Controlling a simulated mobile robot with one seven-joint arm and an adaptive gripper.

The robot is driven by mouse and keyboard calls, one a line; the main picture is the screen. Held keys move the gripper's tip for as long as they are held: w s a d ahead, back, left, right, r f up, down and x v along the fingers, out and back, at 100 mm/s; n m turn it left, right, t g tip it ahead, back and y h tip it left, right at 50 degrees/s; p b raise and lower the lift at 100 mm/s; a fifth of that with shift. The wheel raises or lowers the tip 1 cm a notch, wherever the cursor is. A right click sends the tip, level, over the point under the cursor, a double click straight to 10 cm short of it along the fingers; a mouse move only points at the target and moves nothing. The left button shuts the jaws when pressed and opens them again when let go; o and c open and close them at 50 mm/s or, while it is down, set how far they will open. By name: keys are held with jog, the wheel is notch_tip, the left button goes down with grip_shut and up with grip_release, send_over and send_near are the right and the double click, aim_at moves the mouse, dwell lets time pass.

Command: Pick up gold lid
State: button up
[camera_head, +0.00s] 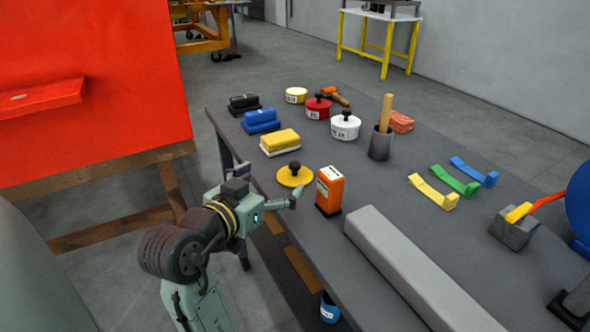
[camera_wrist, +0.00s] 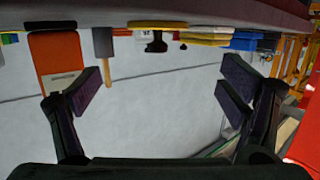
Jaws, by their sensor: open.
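The gold lid (camera_head: 294,175) is a round yellow-gold disc with a black knob on top. It lies flat near the table's near-left edge. In the wrist view, which is upside down, the lid (camera_wrist: 172,24) shows edge-on at the top, its dark knob pointing down in the picture. My gripper (camera_head: 272,225) is beside the table edge, just nearer than the lid and apart from it. Its two fingers are spread wide in the wrist view (camera_wrist: 162,90), with nothing between them.
An orange box (camera_head: 330,188) stands close right of the lid. A yellow block (camera_head: 280,140) and blue block (camera_head: 261,120) lie behind it. A long grey bar (camera_head: 415,270) lies to the right. White (camera_head: 345,127) and red (camera_head: 318,107) lidded pots stand farther back on the table (camera_head: 400,215).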

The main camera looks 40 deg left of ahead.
aim_at(292, 169)
jog(key=x, duration=0.4)
jog(key=shift+w+a+p, duration=0.15)
jog(key=shift+w+p, duration=0.15)
jog(key=shift+p, duration=0.05)
jog(key=shift+d+f+p+x, duration=0.1)
jog(key=shift+p+x, duration=0.4)
jog(key=shift+x, duration=0.8)
jog(key=shift+d+f+p+x, duration=0.1)
jog(key=shift+p+x, duration=0.4)
jog(key=shift+x, duration=0.85)
jog(key=shift+c, duration=0.5)
jog(key=c, duration=1.7)
jog(key=shift+r, duration=0.1)
